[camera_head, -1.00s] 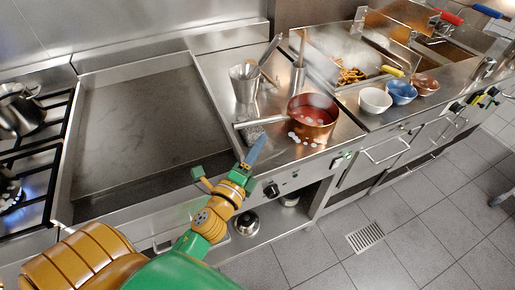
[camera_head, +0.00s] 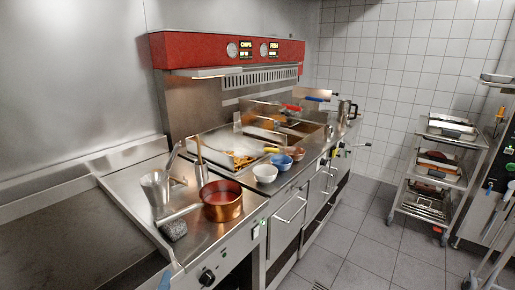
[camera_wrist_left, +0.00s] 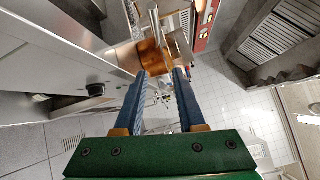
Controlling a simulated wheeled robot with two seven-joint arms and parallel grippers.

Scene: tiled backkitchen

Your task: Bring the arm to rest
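In the wrist view my left gripper (camera_wrist_left: 160,75) has its two blue fingers apart with nothing held between them. The copper pot (camera_wrist_left: 154,54) shows beyond the fingertips. In the head view only a blue tip of the left gripper (camera_head: 167,275) shows at the bottom edge, in front of the counter; the rest of the arm is out of frame. My right gripper is in neither view.
A metal cup (camera_head: 156,187) with utensils and a dark grey block (camera_head: 174,229) stand near the pot. White (camera_head: 265,173) and blue (camera_head: 281,163) bowls line the counter edge by the fryer (camera_head: 245,148). A trolley (camera_head: 440,170) stands right; the floor between is clear.

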